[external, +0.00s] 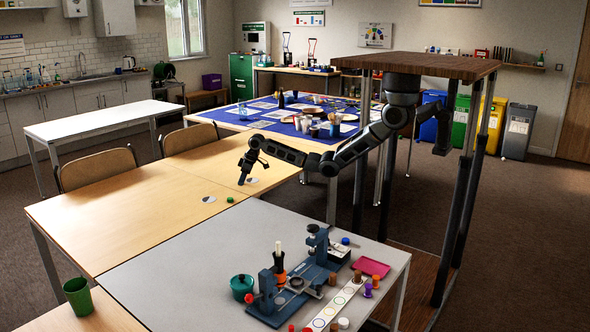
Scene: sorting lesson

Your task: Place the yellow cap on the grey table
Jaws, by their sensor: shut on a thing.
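The grey table (160,262) stands in the foreground, its top partly covered by tools on the right. My gripper (241,183) points down, low over the light wooden table (110,215) behind the grey one. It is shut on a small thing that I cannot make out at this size. I cannot pick out a yellow cap by its colour anywhere. A white disc (252,180) lies just right of the fingertips and another white disc (209,199) lies to their left. A small green cap (230,200) lies on the wood near the grey table.
On the grey table stand a blue press (290,300), a teal pot (242,287), a pink tray (372,266) and a white strip with coloured rings (340,304). Its left and back parts are clear. A green cup (78,297) stands at the lower left.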

